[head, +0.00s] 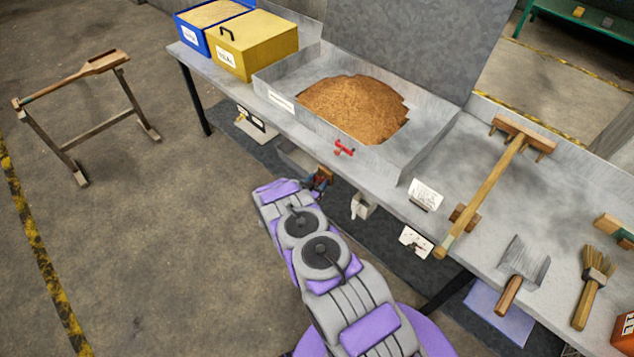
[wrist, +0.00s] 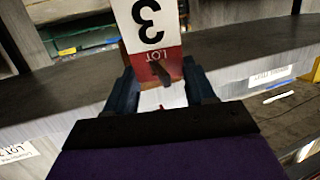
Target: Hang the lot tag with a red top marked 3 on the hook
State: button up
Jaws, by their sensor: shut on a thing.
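The lot tag (wrist: 152,38) is white with a black 3 and a red band reading LOT, upside down in the wrist view. My gripper (wrist: 160,78) is shut on it at the red end, with a dark finger on each side. In the head view my gripper (head: 321,180) is in front of the bench edge, below the tray; the tag there is too small to read. A small red fitting (head: 343,148), which looks like the hook, is on the front of the tray, above and right of my gripper. Its exact shape is unclear.
A metal tray (head: 285,110) of brown grain sits on the bench. A yellow box (head: 255,45) and a blue box (head: 190,35) stand to its left. A wooden rake (head: 490,185), a scraper (head: 523,265) and a brush (head: 597,270) lie right.

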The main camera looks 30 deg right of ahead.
jog(key=o, duration=1.1)
jog(key=shift+s, duration=0.1)
jog(key=p+v, duration=0.3)
jog(key=v, duration=1.4)
jog(key=shift+a+p, duration=0.3)
